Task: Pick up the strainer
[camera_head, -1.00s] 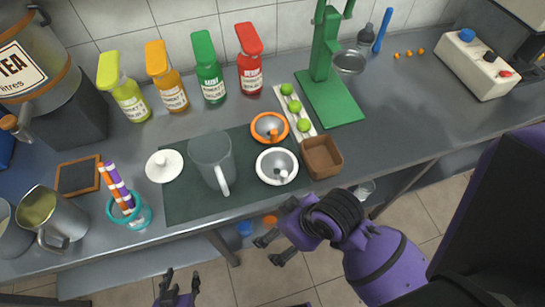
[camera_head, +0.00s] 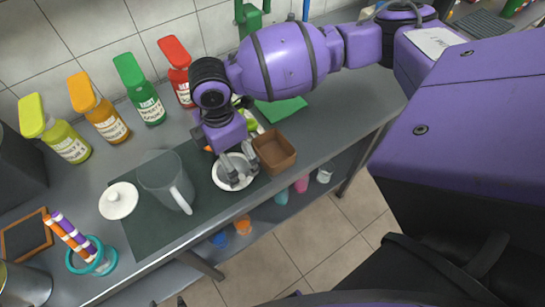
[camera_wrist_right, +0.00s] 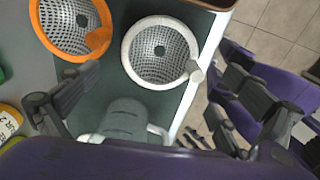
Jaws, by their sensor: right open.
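Two round strainers with perforated metal bowls lie side by side on a dark mat (camera_head: 140,235). The white-rimmed strainer (camera_head: 219,180) has a small side tab; it also shows in the right wrist view (camera_wrist_right: 160,25). The orange-rimmed strainer (camera_wrist_right: 75,25) is mostly hidden behind my right gripper in the head view. My right gripper (camera_head: 237,180) is open and empty, pointing down over the white strainer. In the wrist view its fingers stand wide apart, on either side of the white strainer.
A clear jug (camera_head: 160,178) and white lid (camera_head: 118,201) stand left of the white strainer. A brown square bowl (camera_head: 276,152) sits close on its right. Several syrup bottles (camera_head: 103,118) line the wall. The counter's front edge is near.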

